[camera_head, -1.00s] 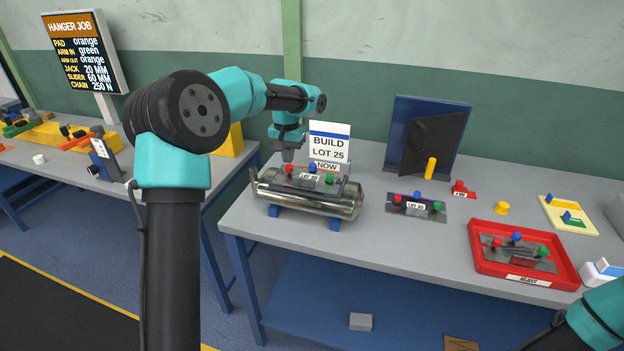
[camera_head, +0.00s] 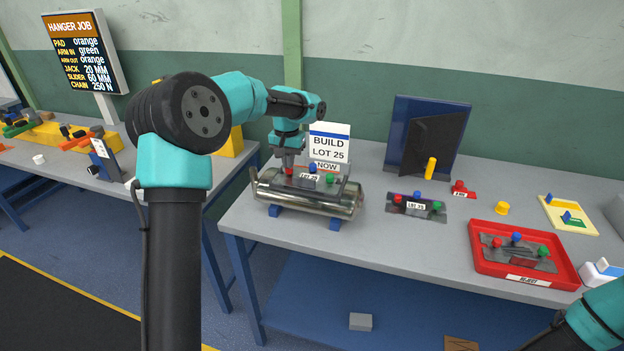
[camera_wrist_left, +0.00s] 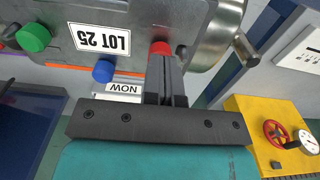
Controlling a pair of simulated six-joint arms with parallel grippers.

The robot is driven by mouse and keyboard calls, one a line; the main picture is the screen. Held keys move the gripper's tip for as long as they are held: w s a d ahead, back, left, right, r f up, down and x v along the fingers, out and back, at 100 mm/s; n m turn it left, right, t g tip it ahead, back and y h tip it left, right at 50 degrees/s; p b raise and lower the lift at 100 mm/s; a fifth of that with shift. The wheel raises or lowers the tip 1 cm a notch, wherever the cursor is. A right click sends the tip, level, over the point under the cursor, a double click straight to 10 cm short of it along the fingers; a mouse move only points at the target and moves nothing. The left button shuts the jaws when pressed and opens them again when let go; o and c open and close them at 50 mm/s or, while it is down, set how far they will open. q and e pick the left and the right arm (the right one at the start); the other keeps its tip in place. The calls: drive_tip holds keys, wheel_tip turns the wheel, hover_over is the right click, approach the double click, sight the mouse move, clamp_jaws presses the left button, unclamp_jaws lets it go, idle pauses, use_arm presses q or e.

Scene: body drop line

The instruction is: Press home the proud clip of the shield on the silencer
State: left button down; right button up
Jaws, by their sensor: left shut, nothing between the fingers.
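The silencer (camera_head: 335,207) is a shiny metal cylinder lying on blue supports on the bench. On its top sits the grey shield (camera_head: 302,182) with a LOT 25 label and red, blue and green clips. My left gripper (camera_head: 288,168) points down, shut and empty, with its tips at the red clip (camera_head: 288,171). In the left wrist view the closed fingers reach the red clip (camera_wrist_left: 160,48), which they partly hide; the blue clip (camera_wrist_left: 103,71) and green clip (camera_wrist_left: 33,37) stand clear. I cannot tell from these views how high each clip stands. My right gripper is out of view.
A BUILD LOT 25 sign (camera_head: 330,143) stands close behind the shield. Another LOT 25 shield (camera_head: 416,207) lies to the right, then a red reject tray (camera_head: 484,265) holding a shield. A dark blue stand (camera_head: 398,130) is at the back.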

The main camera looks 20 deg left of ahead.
use_arm(q)
drive_tip(key=shift+f, duration=0.2)
idle(0.4)
drive_tip(key=c, duration=1.8)
unclamp_jaws()
drive_tip(key=shift+c, duration=0.2)
drive_tip(key=o, duration=0.7)
drive_tip(key=shift+r, duration=0.1)
drive_tip(key=shift+r, duration=2.95)
